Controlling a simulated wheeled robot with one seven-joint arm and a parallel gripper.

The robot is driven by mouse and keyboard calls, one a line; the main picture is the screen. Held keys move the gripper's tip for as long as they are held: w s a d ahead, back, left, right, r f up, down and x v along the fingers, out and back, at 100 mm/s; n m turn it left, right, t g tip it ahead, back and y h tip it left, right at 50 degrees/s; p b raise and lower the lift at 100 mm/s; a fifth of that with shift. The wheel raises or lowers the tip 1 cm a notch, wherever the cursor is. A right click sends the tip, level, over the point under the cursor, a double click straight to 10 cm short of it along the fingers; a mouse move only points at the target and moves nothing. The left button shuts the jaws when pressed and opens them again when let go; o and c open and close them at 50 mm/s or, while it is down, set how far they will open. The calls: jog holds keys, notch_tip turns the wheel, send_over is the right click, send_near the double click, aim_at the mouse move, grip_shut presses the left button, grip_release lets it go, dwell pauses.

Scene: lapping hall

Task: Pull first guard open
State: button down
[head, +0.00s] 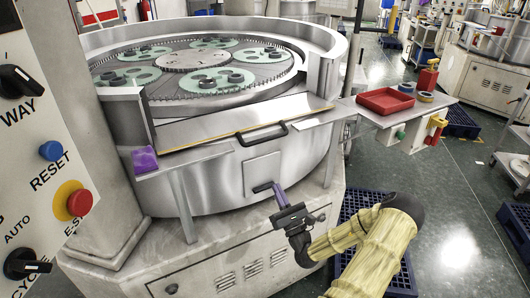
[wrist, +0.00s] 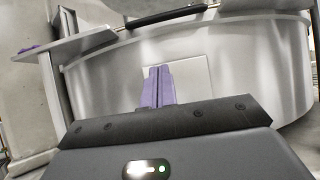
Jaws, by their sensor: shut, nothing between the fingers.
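The first guard (head: 205,144) is a silver panel at the front of the round lapping machine, with a yellow strip along its edge. Its black bar handle (head: 262,133) is at the middle of the guard in the head view. The handle also shows at the top of the wrist view (wrist: 165,15). My gripper (head: 263,187) is below the handle, apart from it, in front of the machine's curved metal wall. Its purple fingers (wrist: 158,70) are together with nothing between them.
The control panel (head: 40,150) with knobs and buttons stands at the left. A purple cloth (head: 144,160) lies on a small ledge left of the guard. A side shelf (head: 372,117) with a red tray (head: 385,101) juts out at the right. Blue pallets (head: 365,215) lie on the floor.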

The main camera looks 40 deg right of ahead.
jog(key=shift+w, duration=0.1)
jog(key=x, duration=0.4)
jog(key=s+r+p+x, duration=0.1)
jog(key=x, duration=0.3)
jog(key=r+p+x, duration=0.1)
jog(key=x, duration=0.3)
jog(key=shift+a+r, duration=0.15)
jog(key=shift+r, duration=0.3)
